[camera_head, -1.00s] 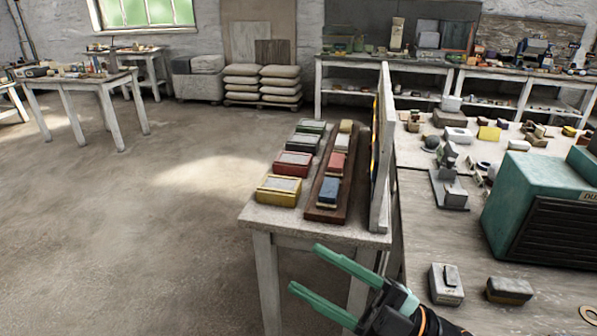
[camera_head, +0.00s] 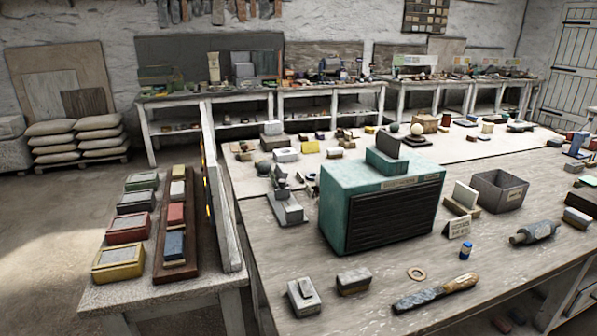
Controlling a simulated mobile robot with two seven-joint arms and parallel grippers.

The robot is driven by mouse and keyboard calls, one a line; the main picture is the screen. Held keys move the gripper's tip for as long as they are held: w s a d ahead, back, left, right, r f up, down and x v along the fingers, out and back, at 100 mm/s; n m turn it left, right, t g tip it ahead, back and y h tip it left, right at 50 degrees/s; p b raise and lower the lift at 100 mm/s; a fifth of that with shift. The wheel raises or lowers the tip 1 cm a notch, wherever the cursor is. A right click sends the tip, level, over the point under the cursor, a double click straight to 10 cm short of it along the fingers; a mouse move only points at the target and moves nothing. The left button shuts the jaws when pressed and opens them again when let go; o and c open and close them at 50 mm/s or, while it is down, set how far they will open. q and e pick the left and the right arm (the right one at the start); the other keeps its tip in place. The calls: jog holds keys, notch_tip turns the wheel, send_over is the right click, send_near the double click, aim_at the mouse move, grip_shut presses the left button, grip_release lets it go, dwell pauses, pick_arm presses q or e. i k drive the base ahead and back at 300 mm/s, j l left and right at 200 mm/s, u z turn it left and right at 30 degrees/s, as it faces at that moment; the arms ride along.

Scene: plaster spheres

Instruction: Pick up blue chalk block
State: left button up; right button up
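A blue block (camera_head: 174,244), which looks like the blue chalk block, lies on the long dark wooden tray (camera_head: 189,268) on the narrow left table. It is nearest the front in a row with a red block (camera_head: 176,214) and paler blocks (camera_head: 178,188) behind it. Neither of my grippers is in view. Nothing covers the blue block.
Yellow (camera_head: 118,263), red (camera_head: 127,229) and green-edged boxes stand left of the tray. An upright board (camera_head: 222,205) separates this narrow table from the large workbench (camera_head: 262,262). A teal box (camera_head: 340,188) and several tools stand there. Open floor (camera_head: 45,262) lies left.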

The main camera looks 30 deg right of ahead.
aim_at(466, 246)
jog(key=z, duration=2.15)
jog(key=i+l+u, duration=0.1)
jog(key=u, duration=0.4)
jog(key=l+u, duration=0.2)
jog(key=u, duration=0.3)
jog(key=l+u, duration=0.2)
jog(key=u, duration=0.3)
jog(key=l+u, duration=0.25)
jog(key=l, duration=0.2)
jog(key=k+l+u, duration=0.1)
jog(key=l+u, duration=0.15)
jog(key=l, duration=0.2)
jog(key=k+l, duration=0.1)
jog(key=l, duration=0.35)
jog(key=k+l+u, duration=0.15)
jog(key=l, duration=0.3)
jog(key=i, duration=0.05)
